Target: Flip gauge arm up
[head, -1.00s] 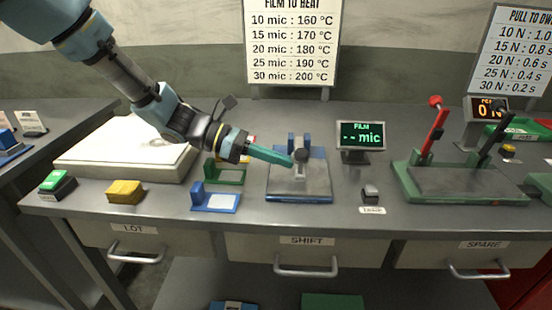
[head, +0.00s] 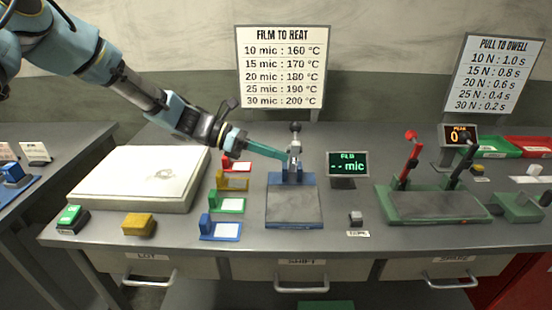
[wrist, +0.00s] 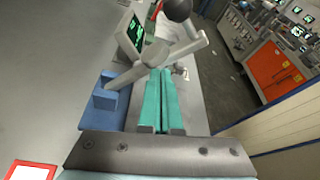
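The film gauge has a blue base with a grey plate (head: 294,207). Its grey gauge arm (head: 296,153), tipped with a dark ball knob (head: 295,127), stands roughly upright at the back of the base. My gripper (head: 286,156) reaches in from the left, its teal fingertips at the gauge arm. In the wrist view the fingers (wrist: 159,75) lie side by side, shut, with their tips against or just behind the grey arm (wrist: 155,64); contact is hard to tell. The knob (wrist: 178,9) shows beyond, and the blue gauge bracket (wrist: 106,94) is at left.
The film display (head: 348,164) reads "-- mic" right of the gauge. Several coloured sample stands, including a blue one (head: 221,229), line its left side. A green press with a red lever (head: 411,160) stands further right. A pale slab (head: 135,180) lies at left.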

